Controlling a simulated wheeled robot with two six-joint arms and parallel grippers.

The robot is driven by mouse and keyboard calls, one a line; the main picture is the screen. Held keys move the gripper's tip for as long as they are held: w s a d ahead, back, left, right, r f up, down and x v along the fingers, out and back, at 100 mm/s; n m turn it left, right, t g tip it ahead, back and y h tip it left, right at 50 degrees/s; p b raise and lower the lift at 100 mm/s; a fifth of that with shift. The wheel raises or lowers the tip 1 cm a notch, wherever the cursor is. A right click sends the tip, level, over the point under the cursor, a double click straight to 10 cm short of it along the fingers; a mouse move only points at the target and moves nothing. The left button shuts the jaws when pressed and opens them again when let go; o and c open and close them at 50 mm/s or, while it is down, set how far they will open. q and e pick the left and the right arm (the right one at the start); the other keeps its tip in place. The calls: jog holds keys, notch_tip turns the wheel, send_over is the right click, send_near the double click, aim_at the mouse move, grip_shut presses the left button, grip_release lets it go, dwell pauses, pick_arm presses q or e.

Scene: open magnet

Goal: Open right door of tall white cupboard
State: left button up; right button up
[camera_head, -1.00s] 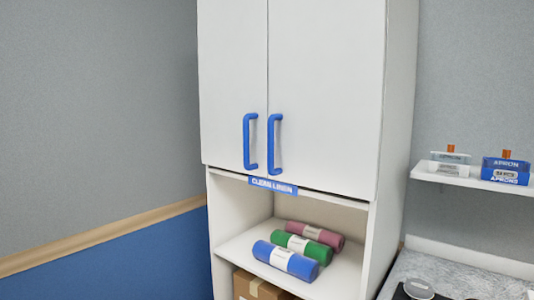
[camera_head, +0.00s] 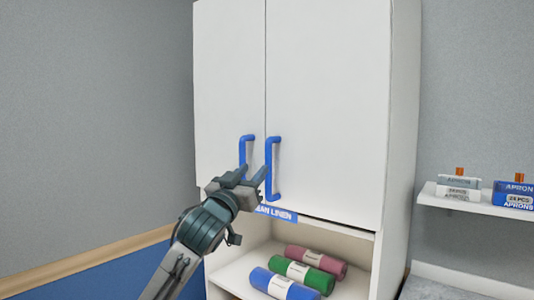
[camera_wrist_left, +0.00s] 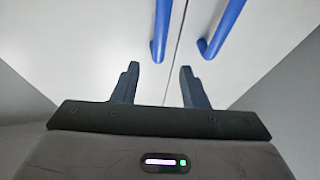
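The tall white cupboard (camera_head: 400,120) has two shut upper doors. The right door (camera_head: 325,100) carries a blue bar handle (camera_head: 270,165) near the middle seam; the left door (camera_head: 228,80) has a matching blue handle (camera_head: 245,150). My left gripper (camera_head: 252,178) is in front of the handles' lower ends, its fingers apart and empty. In the left wrist view, the open fingers (camera_wrist_left: 158,85) point at the seam between the doors, with the right door's handle (camera_wrist_left: 222,30) above and right of them and the left handle (camera_wrist_left: 162,30) above. My right gripper is not in view.
Below the doors, an open shelf (camera_head: 235,270) holds pink (camera_head: 317,262), green (camera_head: 303,277) and blue (camera_head: 283,285) rolls. A wall shelf (camera_head: 470,202) with apron boxes (camera_head: 514,194) is at the right. The wall at the left is clear.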

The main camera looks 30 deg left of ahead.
aim_at(267, 155)
pick_arm(q)
jog(key=p+x, duration=0.4)
jog(key=x, duration=0.5)
jog(key=shift+w+r, duration=0.1)
jog(key=shift+w, duration=0.3)
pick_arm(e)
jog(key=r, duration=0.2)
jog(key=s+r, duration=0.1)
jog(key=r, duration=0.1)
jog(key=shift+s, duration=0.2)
pick_arm(q)
grip_shut()
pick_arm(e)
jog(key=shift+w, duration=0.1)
